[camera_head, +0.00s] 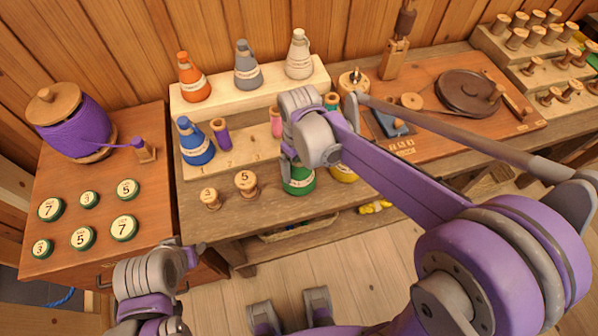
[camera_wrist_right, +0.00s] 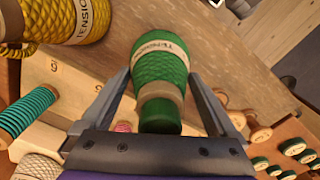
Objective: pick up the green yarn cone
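The green yarn cone (camera_head: 298,182) stands near the front edge of the middle table, its upper part hidden by my right gripper in the head view. In the right wrist view the cone (camera_wrist_right: 160,62) shows its green ribbed body, a "TENSION" band and a narrower neck towards the camera. My right gripper (camera_wrist_right: 160,76) has one finger on each side of the cone. The fingers look spread wide and very close to its sides; I see no clear grip. My left gripper (camera_head: 185,248) is low at the left, away from the cone; its fingers are not clear.
A yellow cone (camera_head: 343,173) stands close right of the green one. Numbered wooden spools (camera_head: 245,183) stand to its left. Behind is a stepped rack (camera_head: 215,170) with a blue cone (camera_head: 195,142) and several others. A left cabinet holds a purple yarn jar (camera_head: 75,124).

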